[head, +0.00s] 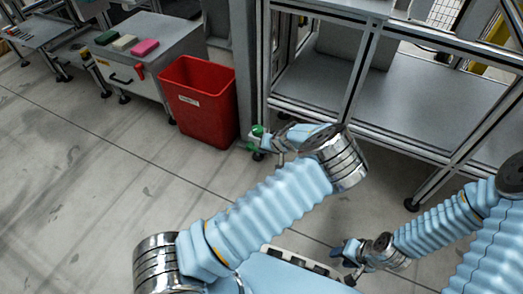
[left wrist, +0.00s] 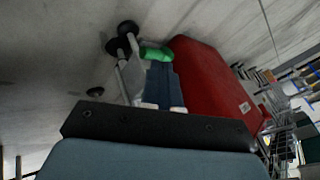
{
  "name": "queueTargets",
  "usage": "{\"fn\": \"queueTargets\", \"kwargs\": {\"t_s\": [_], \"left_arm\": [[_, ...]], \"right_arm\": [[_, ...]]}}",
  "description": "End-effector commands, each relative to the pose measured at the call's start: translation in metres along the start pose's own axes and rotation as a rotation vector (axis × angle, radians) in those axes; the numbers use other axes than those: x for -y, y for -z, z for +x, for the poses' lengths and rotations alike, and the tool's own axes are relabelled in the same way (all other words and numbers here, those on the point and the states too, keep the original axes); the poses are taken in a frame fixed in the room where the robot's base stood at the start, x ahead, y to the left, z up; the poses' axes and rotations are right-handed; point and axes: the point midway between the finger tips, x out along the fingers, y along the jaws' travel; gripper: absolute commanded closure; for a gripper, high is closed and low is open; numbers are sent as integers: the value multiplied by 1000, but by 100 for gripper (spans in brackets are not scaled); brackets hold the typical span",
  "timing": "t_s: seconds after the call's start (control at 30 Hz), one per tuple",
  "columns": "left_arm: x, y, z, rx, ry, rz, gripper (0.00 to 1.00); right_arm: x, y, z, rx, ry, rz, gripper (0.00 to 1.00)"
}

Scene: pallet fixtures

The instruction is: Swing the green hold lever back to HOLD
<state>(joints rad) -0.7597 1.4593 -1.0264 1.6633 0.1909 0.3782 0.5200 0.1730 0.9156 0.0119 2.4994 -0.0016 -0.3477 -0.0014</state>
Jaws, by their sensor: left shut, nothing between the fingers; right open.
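The green lever (head: 257,131) shows as a small green piece at the foot of the metal frame's left post in the head view. It also shows in the left wrist view (left wrist: 155,53), just beyond my left fingertips. My left gripper (left wrist: 164,85) is shut with nothing between its fingers. In the head view my left gripper (head: 274,140) points left at the lever, partly hidden by my wrist. I cannot tell whether the fingertips touch the lever. No HOLD marking is readable. My right gripper (head: 346,250) is open and empty, low over the floor at the lower right.
A red bin (head: 203,130) stands on the floor left of the lever. A grey cabinet (head: 165,40) with green, beige and pink blocks stands farther left. The metal frame with a grey shelf (head: 420,100) fills the right. The floor at left is clear.

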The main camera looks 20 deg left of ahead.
Motion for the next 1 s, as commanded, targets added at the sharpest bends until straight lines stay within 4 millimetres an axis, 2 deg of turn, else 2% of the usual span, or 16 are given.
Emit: {"fn": "queueTargets", "kwargs": {"t_s": [0.2, 0.4, 1.0], "left_arm": [[-24, -14, -39, 0, 3, 2, 100], [-37, -22, -57, 2, 5, 1, 100], [-40, -23, -62, 3, 6, -2, 100]], "right_arm": [[3, 0, -6, 1, 1, -2, 57], [4, 0, -9, 2, 1, -2, 57], [4, 0, -9, 2, 1, -1, 57]]}}
